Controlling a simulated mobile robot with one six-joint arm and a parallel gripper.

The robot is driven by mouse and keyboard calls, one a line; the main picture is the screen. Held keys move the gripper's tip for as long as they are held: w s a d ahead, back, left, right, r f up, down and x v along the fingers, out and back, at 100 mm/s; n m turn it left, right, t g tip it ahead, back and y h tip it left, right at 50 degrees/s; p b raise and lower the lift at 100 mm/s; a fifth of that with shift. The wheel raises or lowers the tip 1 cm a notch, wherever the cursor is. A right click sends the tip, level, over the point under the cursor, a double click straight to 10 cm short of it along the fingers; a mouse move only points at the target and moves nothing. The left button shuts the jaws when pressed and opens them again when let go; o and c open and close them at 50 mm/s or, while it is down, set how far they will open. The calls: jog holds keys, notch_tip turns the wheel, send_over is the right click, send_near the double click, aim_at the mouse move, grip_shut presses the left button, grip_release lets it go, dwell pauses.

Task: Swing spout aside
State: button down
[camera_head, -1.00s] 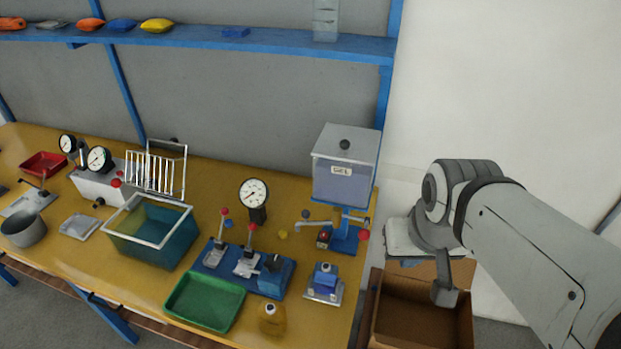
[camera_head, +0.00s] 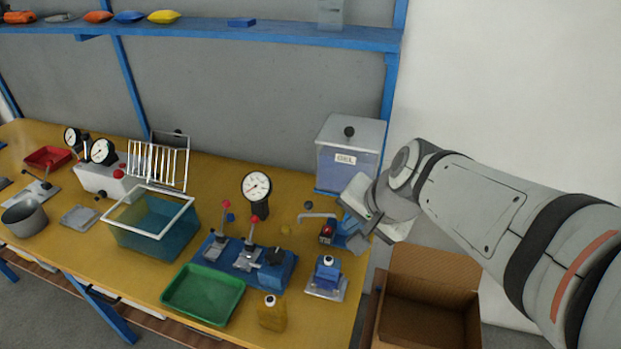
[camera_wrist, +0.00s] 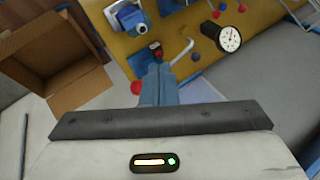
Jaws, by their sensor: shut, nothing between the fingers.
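The grey bent spout (camera_head: 318,216) sticks out to the left from the blue stand (camera_head: 343,232) under the gel tank (camera_head: 348,155). A dark ball (camera_head: 308,205) shows by its outer end. My gripper hides part of the stand and the tank's lower right corner.
A red-topped part (camera_head: 327,230) stands under the spout. A blue clamp block (camera_head: 327,275), an amber bottle (camera_head: 272,313) and a lever fixture (camera_head: 245,260) stand nearby. A dial gauge (camera_head: 256,188) rises behind. An open cardboard box (camera_head: 435,268) is off the table's right end.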

jog(key=w+a+f+m+t+b, duration=0.1)
jog(key=w+a+f+m, duration=0.1)
jog(key=w+f, duration=0.2)
jog(key=w+a+f+m+y+b, duration=0.1)
jog(key=w+f, duration=0.4)
jog(key=w, duration=0.5)
jog(key=shift+a+f+m+t+b, duration=0.25)
jog(key=shift+a+m+t+b, duration=0.25)
jog(key=shift+a+m, duration=0.55)
